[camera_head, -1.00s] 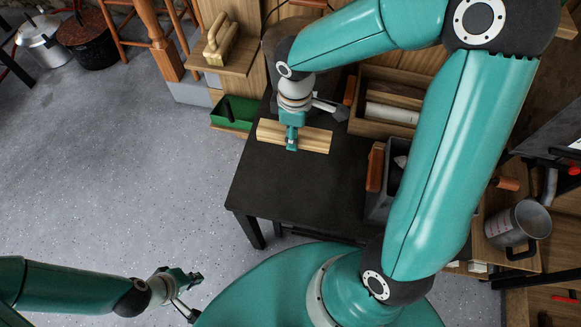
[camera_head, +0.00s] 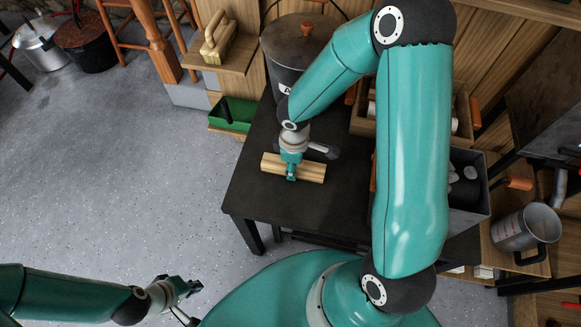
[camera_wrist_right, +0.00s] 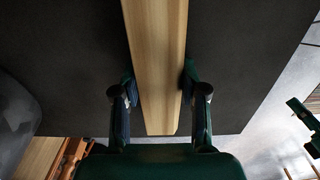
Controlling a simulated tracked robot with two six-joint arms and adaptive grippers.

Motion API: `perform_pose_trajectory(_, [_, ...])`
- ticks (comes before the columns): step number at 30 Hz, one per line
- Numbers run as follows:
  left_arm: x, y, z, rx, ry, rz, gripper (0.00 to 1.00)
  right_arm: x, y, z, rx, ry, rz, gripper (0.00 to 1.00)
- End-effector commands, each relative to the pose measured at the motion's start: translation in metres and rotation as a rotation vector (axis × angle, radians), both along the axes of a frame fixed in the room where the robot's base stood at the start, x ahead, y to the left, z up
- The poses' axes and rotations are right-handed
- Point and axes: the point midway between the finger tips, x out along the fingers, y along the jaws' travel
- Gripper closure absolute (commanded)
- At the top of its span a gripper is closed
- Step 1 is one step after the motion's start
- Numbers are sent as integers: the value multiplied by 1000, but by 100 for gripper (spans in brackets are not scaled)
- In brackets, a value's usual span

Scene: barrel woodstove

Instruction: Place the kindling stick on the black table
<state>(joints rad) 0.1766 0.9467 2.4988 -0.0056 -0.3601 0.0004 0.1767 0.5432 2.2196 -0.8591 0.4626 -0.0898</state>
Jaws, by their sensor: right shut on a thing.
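The kindling stick (camera_head: 312,173) is a pale, squared length of wood lying level over the black table (camera_head: 262,205).
A dark lidded pot (camera_head: 300,45) stands at the table's back. A grey bin (camera_head: 466,195) and a wooden crate (camera_head: 462,112) are to the right. A green tray (camera_head: 233,112) is at the left. The tabletop's front left is bare.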

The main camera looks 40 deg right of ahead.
Motion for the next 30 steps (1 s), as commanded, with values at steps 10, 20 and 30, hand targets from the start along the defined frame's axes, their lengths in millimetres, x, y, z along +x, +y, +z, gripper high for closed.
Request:
perform_pose_trajectory(10, [0, 0, -2, 0, 0, 0, 100, 0, 0, -2, -1, -1, 1, 54])
perform_pose_trajectory(20, [0, 0, -2, 0, 0, 0, 100, 1, 0, -1, -1, -1, 1, 32])
perform_pose_trajectory(30, [0, 0, 8, 0, 0, 0, 100, 1, 0, 19, -2, -3, 0, 32])
